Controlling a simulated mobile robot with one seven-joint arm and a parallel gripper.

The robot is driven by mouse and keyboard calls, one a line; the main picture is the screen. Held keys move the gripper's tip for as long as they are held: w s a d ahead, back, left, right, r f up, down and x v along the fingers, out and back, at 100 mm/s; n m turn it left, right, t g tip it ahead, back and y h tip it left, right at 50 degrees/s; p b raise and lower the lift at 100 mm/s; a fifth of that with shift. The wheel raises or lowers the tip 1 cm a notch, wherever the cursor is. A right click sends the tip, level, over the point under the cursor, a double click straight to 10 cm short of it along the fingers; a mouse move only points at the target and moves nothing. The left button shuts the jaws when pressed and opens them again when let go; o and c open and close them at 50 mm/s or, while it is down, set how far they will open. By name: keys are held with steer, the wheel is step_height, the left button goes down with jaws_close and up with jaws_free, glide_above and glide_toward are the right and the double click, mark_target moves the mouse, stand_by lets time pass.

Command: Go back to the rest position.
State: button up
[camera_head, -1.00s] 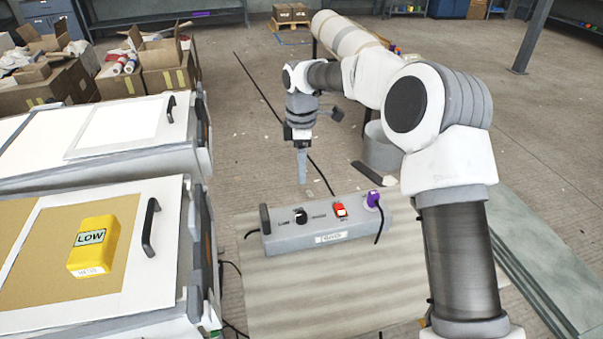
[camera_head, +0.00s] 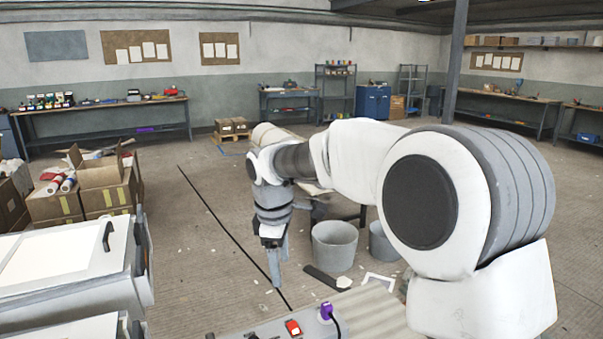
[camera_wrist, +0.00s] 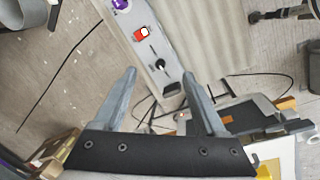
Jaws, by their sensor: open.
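My gripper (camera_head: 274,268) hangs from my bent arm with its fingers pointing down, left of the picture's middle. In the wrist view my gripper (camera_wrist: 160,88) shows two grey fingers spread apart with nothing between the tips. Beyond the fingers lies a grey power box (camera_wrist: 175,60) with a red switch (camera_wrist: 141,33), a black knob (camera_wrist: 158,65) and a purple plug (camera_wrist: 121,4). In the head view only the top of the box (camera_head: 262,327) shows at the bottom edge, with the red switch (camera_head: 293,328) and purple plug (camera_head: 326,311).
A white-topped mould cart (camera_head: 60,262) stands at the left, with cardboard boxes (camera_head: 103,185) behind it. Grey buckets (camera_head: 335,246) stand on the floor right of my gripper. Workbenches (camera_head: 100,103) line the far wall. A dark cable crosses the open floor.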

steer(key=s+d+r+m+t+p, duration=0.1)
steer(key=s+d+r+m, duration=0.35)
steer(key=s+d, duration=0.2)
steer(key=s+d+r+m+t, duration=0.1)
steer(key=s+d+r+m, duration=0.35)
steer(key=s+d, duration=0.2)
steer(key=s+d+f+m+t, duration=0.1)
steer(key=s+d+m, duration=0.1)
steer(key=s, duration=0.4)
steer(key=s+d+m+p, duration=0.1)
steer(key=s+d+m, duration=0.2)
steer(key=s+m, duration=0.2)
steer(key=shift+s+d+f+t+y+p, duration=0.3)
steer(key=shift+s+f+t, duration=0.1)
steer(key=shift+s, duration=0.65)
